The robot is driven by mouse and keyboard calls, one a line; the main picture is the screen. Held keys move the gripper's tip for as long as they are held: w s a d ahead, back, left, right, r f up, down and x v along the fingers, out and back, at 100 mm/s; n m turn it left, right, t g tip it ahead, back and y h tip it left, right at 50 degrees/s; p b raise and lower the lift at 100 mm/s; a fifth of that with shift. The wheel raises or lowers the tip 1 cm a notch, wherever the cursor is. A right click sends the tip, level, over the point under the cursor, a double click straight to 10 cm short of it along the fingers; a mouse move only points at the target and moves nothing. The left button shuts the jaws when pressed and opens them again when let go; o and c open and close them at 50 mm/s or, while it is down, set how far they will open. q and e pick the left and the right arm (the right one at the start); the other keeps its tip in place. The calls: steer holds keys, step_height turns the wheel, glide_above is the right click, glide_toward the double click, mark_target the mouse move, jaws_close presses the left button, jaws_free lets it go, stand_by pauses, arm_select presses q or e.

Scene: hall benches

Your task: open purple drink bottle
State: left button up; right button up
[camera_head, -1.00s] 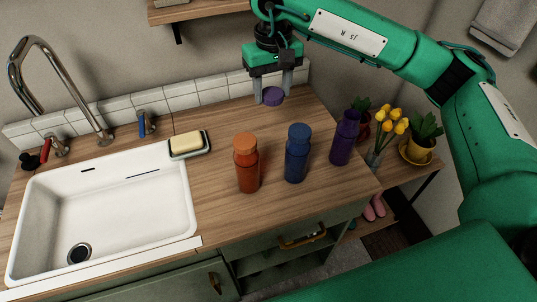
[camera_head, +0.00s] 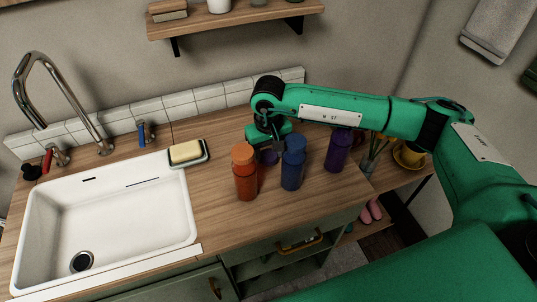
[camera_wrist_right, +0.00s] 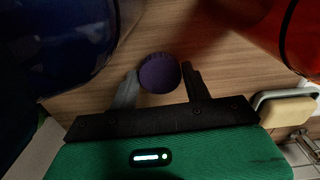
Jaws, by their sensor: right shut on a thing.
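The purple drink bottle (camera_head: 339,152) stands upright at the right of the row on the wooden counter. My right forearm hides its top in the head view. My right gripper (camera_wrist_right: 160,76) is shut on the round purple cap (camera_wrist_right: 159,70), apart from the bottle. It is low over the counter behind the gap between the orange and blue bottles. The cap also shows partly in the head view (camera_head: 269,157). I cannot tell whether it touches the counter. My left gripper is not in view.
The orange bottle (camera_head: 245,177) and the blue bottle (camera_head: 292,168) stand close to my right gripper. A soap dish with yellow soap (camera_head: 186,152) and a white sink (camera_head: 115,222) are to the left. A plant pot and flowers stand beyond the counter's right end.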

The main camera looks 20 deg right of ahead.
steer(key=shift+f, duration=1.15)
steer(key=o, duration=1.1)
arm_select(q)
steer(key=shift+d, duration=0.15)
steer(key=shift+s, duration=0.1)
